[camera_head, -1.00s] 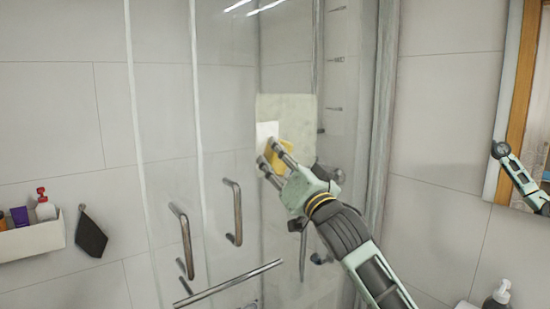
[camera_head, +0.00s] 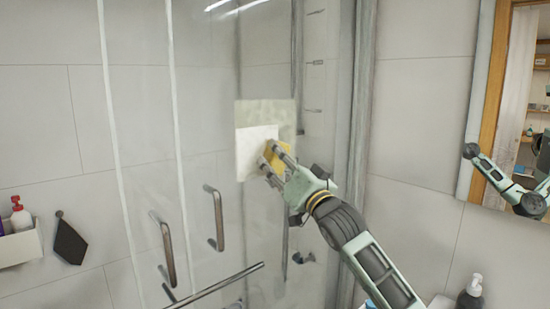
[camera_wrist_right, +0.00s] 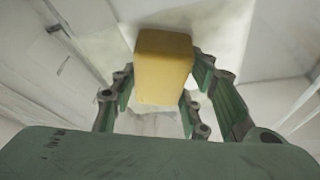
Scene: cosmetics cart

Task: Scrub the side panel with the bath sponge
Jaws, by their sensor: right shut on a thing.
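The yellow bath sponge (camera_head: 277,158) is held between the fingers of my right gripper (camera_head: 275,160). In the right wrist view the sponge (camera_wrist_right: 164,66) is a yellow block between the green fingers. My right gripper is at the glass side panel (camera_head: 218,110), with the sponge over a pale greyish rectangular patch (camera_head: 275,110). A whiter area (camera_head: 256,148) shows in the lower left of that patch, beside the sponge. The sponge seems to be against the glass, but its contact face is hidden. My left gripper is not in view.
Metal handles (camera_head: 218,218) and a towel bar (camera_head: 218,288) stand out left of and below the patch. A wall shelf with bottles (camera_head: 20,243) is at far left. A mirror (camera_head: 515,115) and a dark pump bottle (camera_head: 470,297) are at right.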

